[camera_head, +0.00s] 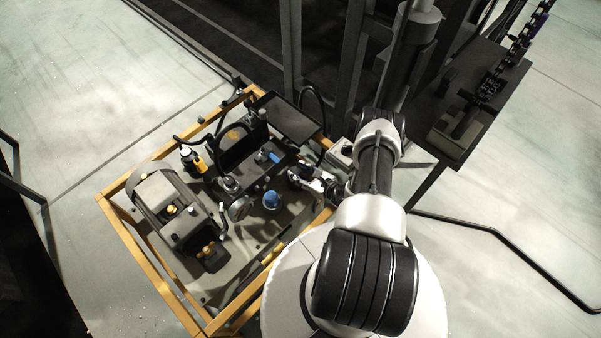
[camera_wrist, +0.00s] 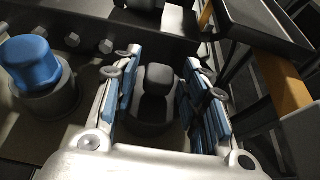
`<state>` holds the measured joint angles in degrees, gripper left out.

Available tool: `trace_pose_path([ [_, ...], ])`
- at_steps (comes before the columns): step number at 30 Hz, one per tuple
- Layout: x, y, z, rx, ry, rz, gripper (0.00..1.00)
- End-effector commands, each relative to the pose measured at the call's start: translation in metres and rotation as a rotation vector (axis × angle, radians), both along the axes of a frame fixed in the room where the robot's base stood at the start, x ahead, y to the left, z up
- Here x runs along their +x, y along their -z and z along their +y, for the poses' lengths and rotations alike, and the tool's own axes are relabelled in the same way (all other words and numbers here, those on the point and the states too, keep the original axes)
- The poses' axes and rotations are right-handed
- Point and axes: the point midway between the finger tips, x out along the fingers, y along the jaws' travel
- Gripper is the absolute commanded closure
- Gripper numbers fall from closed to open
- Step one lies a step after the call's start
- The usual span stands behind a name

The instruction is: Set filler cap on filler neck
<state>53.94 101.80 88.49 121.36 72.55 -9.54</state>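My gripper (camera_head: 305,178) is over the right part of the yellow-framed skid, above its deck. In the wrist view its two blue-padded fingers (camera_wrist: 160,70) stand apart. A black knob-topped part (camera_wrist: 158,78), which may be the filler cap, shows between them, with visible gaps at its upper sides. I cannot tell whether the fingers touch its wider lower part. A blue cap (camera_wrist: 32,62) sits upright on a grey cylinder (camera_wrist: 48,98) left of the fingers; in the head view the blue cap (camera_head: 271,199) is left of and below my gripper. I cannot identify the filler neck for certain.
A dark block with bolt heads (camera_wrist: 72,40) lies beyond the fingers. A motor (camera_head: 170,205) fills the skid's left side, and a dark panel (camera_head: 287,117) stands at its back. The yellow frame (camera_head: 150,262) edges the skid. A dark side table (camera_head: 485,85) is at right.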

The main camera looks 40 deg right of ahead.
Motion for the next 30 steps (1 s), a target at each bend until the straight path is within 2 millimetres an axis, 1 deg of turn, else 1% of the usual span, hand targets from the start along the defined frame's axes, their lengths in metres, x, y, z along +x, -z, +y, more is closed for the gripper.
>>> trace_pose_path([
  [2, 0.000, 0.000, 0.000, 0.000, 0.000, 0.000, 0.52],
  [10, 0.000, 0.000, 0.000, 0.000, 0.000, 0.001, 0.52],
  [14, 0.000, -0.008, 0.000, 0.000, 0.000, 0.000, 0.52],
  [17, 0.001, -0.023, -0.001, 0.000, 0.000, 0.000, 0.52],
  [24, 0.001, -0.071, -0.001, -0.001, 0.000, 0.000, 0.52],
  [27, 0.000, -0.086, -0.001, -0.001, 0.000, -0.001, 0.52],
  [30, 0.000, -0.095, 0.000, 0.000, 0.000, 0.000, 0.52],
])
